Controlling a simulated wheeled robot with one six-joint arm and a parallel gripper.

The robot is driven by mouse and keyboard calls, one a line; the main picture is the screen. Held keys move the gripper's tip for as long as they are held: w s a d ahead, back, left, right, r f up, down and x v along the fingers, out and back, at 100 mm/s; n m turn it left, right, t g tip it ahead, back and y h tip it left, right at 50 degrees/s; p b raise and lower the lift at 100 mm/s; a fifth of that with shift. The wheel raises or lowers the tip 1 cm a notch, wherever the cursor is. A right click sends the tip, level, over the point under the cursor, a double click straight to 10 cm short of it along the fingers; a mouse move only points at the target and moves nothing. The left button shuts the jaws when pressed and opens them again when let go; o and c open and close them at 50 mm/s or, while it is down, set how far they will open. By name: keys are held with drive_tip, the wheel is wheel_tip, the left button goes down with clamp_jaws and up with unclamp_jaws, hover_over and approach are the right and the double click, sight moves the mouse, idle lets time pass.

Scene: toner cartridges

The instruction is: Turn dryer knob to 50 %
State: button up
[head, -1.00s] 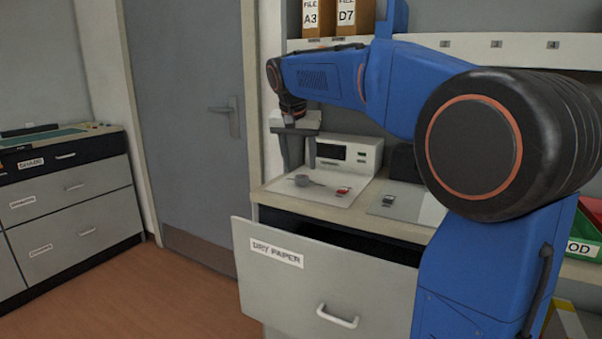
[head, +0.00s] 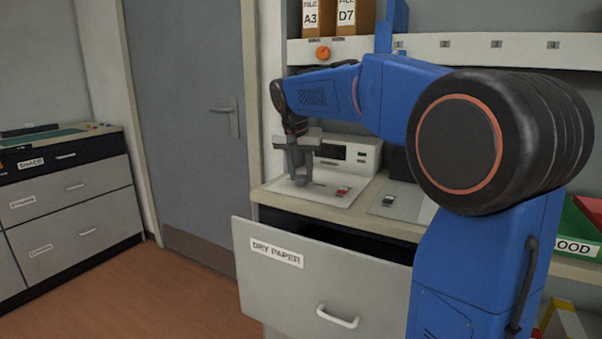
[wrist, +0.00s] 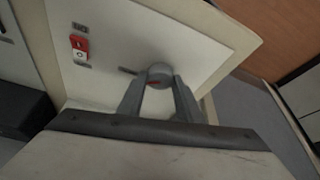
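A round grey knob (wrist: 160,75) with a red mark stands on a pale panel on the counter. In the wrist view it sits between the tips of my gripper (wrist: 162,82). The two fingers flank it closely and fill the gap with it, so my gripper looks shut on the knob. In the head view my gripper (head: 299,178) points down at the panel (head: 333,196), and its fingers mostly hide the knob. A short dark mark lies on the panel beside the knob. Any printed scale is too small to read.
A red and white switch (wrist: 80,47) sits on the same panel. A white device with a dark display (head: 360,152) stands behind. The dry paper drawer (head: 300,280) is pulled out below. An orange knob (head: 323,53) is on the shelf edge above.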

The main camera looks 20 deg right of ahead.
drive_tip(key=shift+n, duration=0.3)
drive_tip(key=n, duration=0.2)
drive_tip(key=n+y, duration=0.2)
drive_tip(key=n, duration=0.1)
drive_tip(key=shift+s+d+n+t, duration=0.1)
drive_tip(key=shift+d+n+t, duration=0.2)
drive_tip(key=shift+t, duration=0.1)
drive_tip(key=n+y, duration=0.1)
drive_tip(key=n, duration=0.2)
drive_tip(key=shift+d+n+y, duration=0.1)
drive_tip(key=shift+n+y, duration=0.2)
drive_tip(key=n+y, duration=0.1)
drive_tip(key=n, duration=0.2)
drive_tip(key=shift+d+n+g, duration=0.1)
drive_tip(key=shift+n+g, duration=0.2)
drive_tip(key=shift+n, duration=0.1)
drive_tip(key=n+y, duration=0.1)
drive_tip(key=n, duration=0.1)
drive_tip(key=n+g, duration=0.1)
drive_tip(key=n, duration=0.2)
drive_tip(key=shift+w+d+y, duration=0.1)
drive_tip(key=shift+w+y, duration=0.1)
drive_tip(key=shift+y, duration=0.2)
drive_tip(key=n+g, duration=0.1)
drive_tip(key=n, duration=0.1)
drive_tip(key=n+g, duration=0.1)
drive_tip(key=n, duration=0.2)
drive_tip(key=shift+w+y, duration=0.15)
drive_tip(key=shift+y, duration=0.15)
drive_tip(key=shift+n, duration=0.3)
